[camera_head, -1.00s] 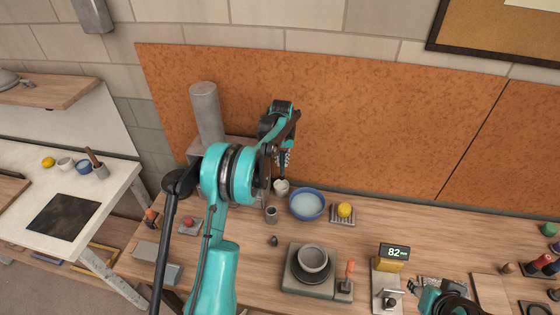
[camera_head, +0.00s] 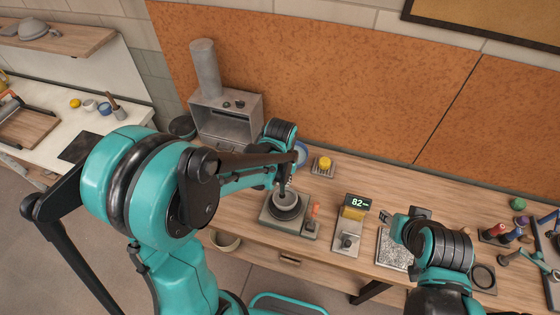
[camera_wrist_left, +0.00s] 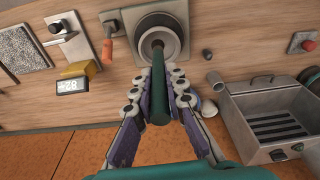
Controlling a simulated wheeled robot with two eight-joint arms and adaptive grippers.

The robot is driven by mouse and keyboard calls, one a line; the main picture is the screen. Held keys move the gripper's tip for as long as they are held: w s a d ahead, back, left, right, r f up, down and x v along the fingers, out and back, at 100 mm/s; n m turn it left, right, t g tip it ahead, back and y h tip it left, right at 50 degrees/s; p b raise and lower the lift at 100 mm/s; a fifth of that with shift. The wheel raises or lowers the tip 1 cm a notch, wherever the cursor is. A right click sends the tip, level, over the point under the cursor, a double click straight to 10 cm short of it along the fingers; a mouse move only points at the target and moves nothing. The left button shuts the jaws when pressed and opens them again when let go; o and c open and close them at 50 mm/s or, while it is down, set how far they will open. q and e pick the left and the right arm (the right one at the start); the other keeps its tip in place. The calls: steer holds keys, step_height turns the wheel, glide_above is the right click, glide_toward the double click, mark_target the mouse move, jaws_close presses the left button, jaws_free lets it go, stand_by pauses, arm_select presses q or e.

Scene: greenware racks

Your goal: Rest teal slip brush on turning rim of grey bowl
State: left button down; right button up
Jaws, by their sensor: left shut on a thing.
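The grey bowl (camera_head: 285,198) sits on the dark wheel of a square base; it also shows in the wrist view (camera_wrist_left: 151,42). My left gripper (camera_head: 282,184) is at the bowl, and in the wrist view its fingers (camera_wrist_left: 160,80) are shut on the teal slip brush (camera_wrist_left: 159,100). The brush's far end points at the bowl and overlaps its near rim in that view; I cannot tell whether it touches. The bowl's turning does not show. My right gripper (camera_head: 387,217) is over the bench to the right, its jaw state unclear.
A scale with a display (camera_head: 357,202) is further right.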

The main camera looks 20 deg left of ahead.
mark_target(282, 192)
arm_select(q)
steer(key=shift+s, duration=0.25)
steer(key=shift+a+f+b, duration=0.1)
steer(key=shift+f+b, duration=0.3)
steer(key=shift+f, duration=0.1)
steer(key=shift+w+f+b, duration=0.1)
steer(key=shift+f+b, duration=1.65)
steer(key=shift+f, duration=0.7)
steer(key=shift+f+b, duration=0.55)
steer(key=shift+b, duration=0.05)
steer(key=shift+b, duration=0.6)
steer(key=shift+b, duration=0.3)
stand_by(1.2)
steer(key=shift+b, duration=0.65)
stand_by(0.5)
